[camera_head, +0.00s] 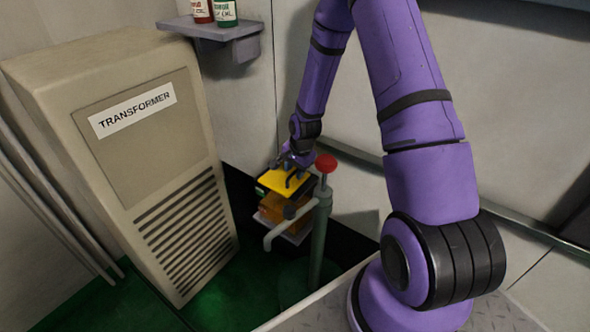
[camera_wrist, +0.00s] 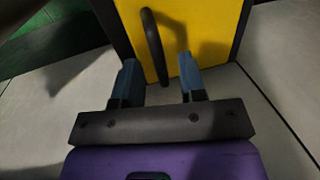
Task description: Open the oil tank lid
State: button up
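The oil tank's lid is a yellow plate (camera_head: 272,180) on top of a small tank with an amber body (camera_head: 277,207). In the wrist view the yellow lid (camera_wrist: 205,25) fills the upper middle, with a dark curved handle (camera_wrist: 151,35) on it. My gripper (camera_head: 296,168) is at the lid. In the wrist view its two blue-grey fingers (camera_wrist: 158,62) are apart, one on each side of the handle's near end. Gaps show between the fingers and the handle, so the gripper is open. The lid looks closed.
A green post (camera_head: 321,225) with a red knob (camera_head: 326,163) and a side pipe stands close in front of the tank. A beige transformer cabinet (camera_head: 150,170) stands at left. A wall shelf (camera_head: 215,30) above holds two bottles.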

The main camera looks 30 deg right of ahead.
grip_shut()
dwell(0.3)
